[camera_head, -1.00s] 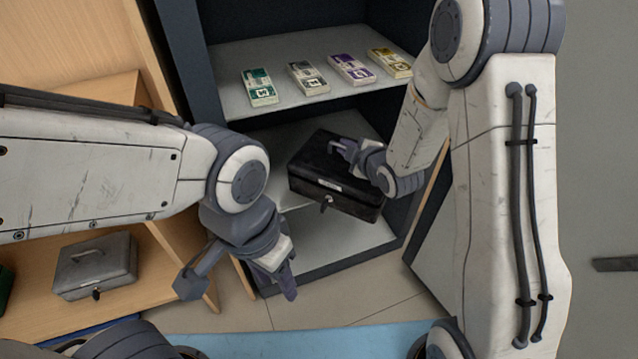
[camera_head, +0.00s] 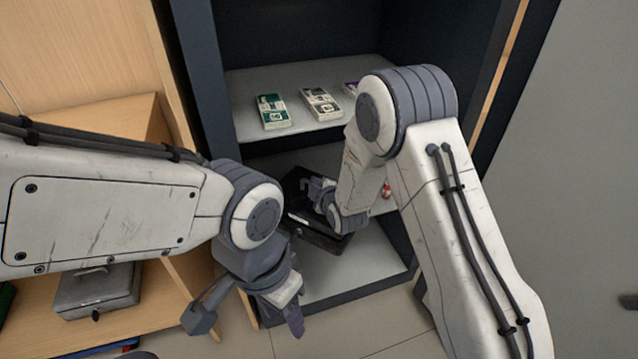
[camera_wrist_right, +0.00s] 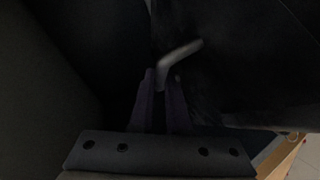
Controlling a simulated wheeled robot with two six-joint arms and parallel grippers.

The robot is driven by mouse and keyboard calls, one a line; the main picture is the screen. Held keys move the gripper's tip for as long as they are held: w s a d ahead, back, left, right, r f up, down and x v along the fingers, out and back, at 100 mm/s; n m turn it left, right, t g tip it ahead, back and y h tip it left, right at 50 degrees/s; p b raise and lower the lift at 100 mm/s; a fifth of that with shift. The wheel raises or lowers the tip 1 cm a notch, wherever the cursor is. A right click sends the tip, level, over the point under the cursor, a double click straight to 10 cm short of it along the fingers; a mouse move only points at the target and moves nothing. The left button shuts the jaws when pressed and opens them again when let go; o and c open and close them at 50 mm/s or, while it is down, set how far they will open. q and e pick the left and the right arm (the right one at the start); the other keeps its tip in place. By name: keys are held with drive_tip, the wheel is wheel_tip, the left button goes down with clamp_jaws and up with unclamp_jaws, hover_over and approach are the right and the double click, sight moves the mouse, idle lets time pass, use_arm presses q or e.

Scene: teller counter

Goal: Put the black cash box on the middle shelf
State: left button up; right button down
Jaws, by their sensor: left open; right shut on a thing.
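The black cash box (camera_head: 318,238) is partly inside the dark cabinet, at the level of the middle shelf (camera_head: 381,207). My right arm hides much of the box, and I cannot tell whether it rests on the shelf. My right gripper (camera_head: 318,187) is shut on its handle. In the right wrist view the pale handle (camera_wrist_right: 180,53) is between the dim purple fingers (camera_wrist_right: 158,90). My left gripper (camera_head: 246,318) is open and empty, low in front of the cabinet's left side.
The upper shelf (camera_head: 250,98) holds banknote bundles (camera_head: 272,111). A small red and white thing (camera_head: 386,190) is on the middle shelf. The bottom shelf (camera_head: 355,270) looks clear. A grey cash box (camera_head: 97,290) sits on the wooden shelving at left.

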drive_tip(key=shift+w+f+b, duration=0.15)
drive_tip(key=shift+f+b, duration=0.2)
drive_tip(key=shift+f, duration=1.05)
drive_tip(key=c, duration=1.2)
unclamp_jaws()
drive_tip(key=shift+f, duration=0.3)
drive_tip(key=o, duration=0.3)
